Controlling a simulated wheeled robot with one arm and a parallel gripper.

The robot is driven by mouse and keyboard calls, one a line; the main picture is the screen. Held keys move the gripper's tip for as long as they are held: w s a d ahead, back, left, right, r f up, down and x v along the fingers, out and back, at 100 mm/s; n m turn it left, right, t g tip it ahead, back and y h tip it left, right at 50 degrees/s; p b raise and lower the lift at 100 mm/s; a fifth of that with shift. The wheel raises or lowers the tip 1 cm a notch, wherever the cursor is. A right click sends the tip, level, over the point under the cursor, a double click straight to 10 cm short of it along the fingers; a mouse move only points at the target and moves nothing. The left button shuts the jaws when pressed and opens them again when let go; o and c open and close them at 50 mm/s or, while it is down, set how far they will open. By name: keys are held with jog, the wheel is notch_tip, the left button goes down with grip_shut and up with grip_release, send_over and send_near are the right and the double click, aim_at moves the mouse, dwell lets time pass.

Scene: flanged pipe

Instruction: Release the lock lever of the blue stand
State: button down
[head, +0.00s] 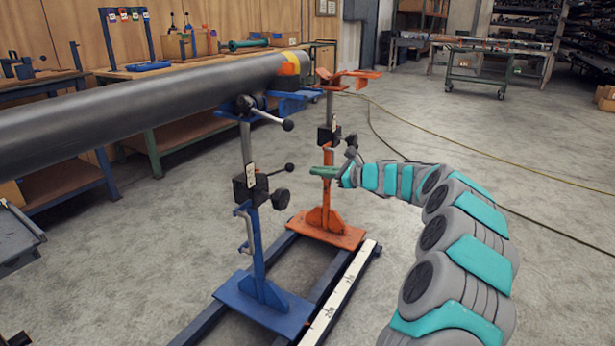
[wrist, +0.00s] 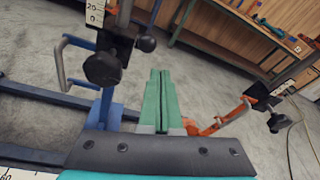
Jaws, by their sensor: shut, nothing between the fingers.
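The blue stand (head: 258,260) stands upright under the black pipe (head: 140,100). Its black block (head: 243,188) on the post carries a short lever with a black ball end (head: 289,168) and a round black knob (head: 281,198). A longer lever with a ball end (head: 287,124) sticks out higher up, beside the pipe. I cannot tell which lever is the lock lever. My gripper (head: 312,171) is shut and empty, to the right of the short lever and apart from it. In the wrist view its green fingers (wrist: 160,73) point between the blue stand's ball end (wrist: 146,43) and the orange stand.
The orange stand (head: 323,225) is close to my gripper, with its own black block (head: 328,135). Both stands are on a dark base frame with a white scale (head: 342,298). Workbenches stand at the back left. A yellow hose crosses the open floor at right.

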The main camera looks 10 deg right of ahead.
jog(key=s+d+r, duration=0.2)
jog(key=shift+d+r, duration=0.15)
jog(key=shift+r, duration=0.2)
jog(key=s+a+r+n+g, duration=0.1)
jog(key=s+a+n+g, duration=0.2)
jog(key=s+a+n, duration=0.5)
jog(key=s+a+r+n+g, duration=0.1)
jog(key=s+a+n+g, duration=0.15)
jog(key=s+a, duration=0.65)
jog(key=s+d+f+n+g+h, duration=0.1)
jog(key=s+f+n+g+h, duration=0.15)
jog(key=s, duration=0.75)
jog(key=s+d+f+n+g+h, duration=0.1)
jog(key=s+f+n+g, duration=0.15)
jog(key=s, duration=0.65)
jog(key=s+d+f+n+h, duration=0.2)
jog(key=s+d, duration=0.3)
jog(key=s, duration=0.3)
jog(key=s+d+f+n+g+h, duration=0.1)
jog(key=s+d+f+n+h, duration=0.2)
jog(key=s+d, duration=0.2)
jog(key=s+d+f+n+h, duration=0.2)
jog(key=s+d, duration=0.3)
jog(key=s, duration=0.7)
jog(key=shift+f+g+h, duration=0.35)
jog(key=shift+f+h, duration=0.05)
jog(key=shift+h, duration=0.15)
